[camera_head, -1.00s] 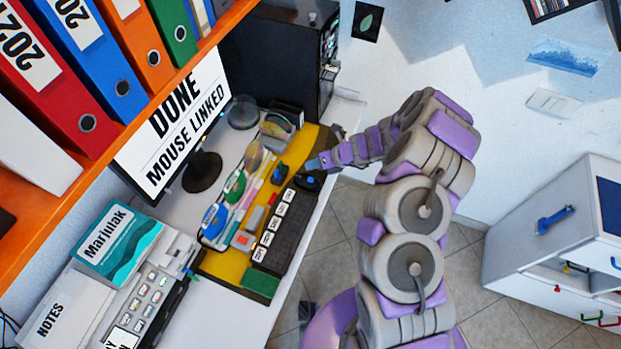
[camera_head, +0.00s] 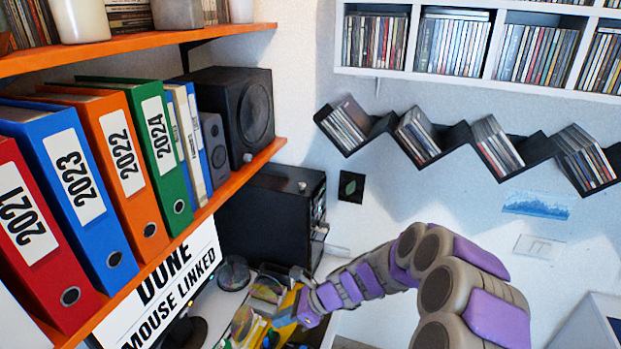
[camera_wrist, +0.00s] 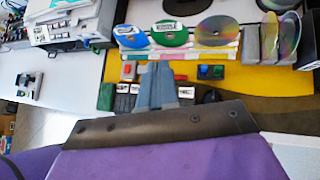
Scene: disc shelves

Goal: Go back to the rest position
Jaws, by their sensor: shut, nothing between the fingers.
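My gripper (camera_head: 291,316) is at the lower middle of the head view, at the end of my purple and grey arm, by the desk's right edge. In the wrist view my gripper (camera_wrist: 157,84) shows two grey-blue fingers pressed together with nothing between them.
A monitor (camera_head: 175,283) reading "DONE MOUSE LINKED" and a black computer case (camera_head: 268,222) stand on the desk. An orange shelf (camera_head: 232,188) with binders is at left. A zigzag disc shelf (camera_head: 455,135) hangs on the wall. Floor (camera_wrist: 50,122) shows in the wrist view.

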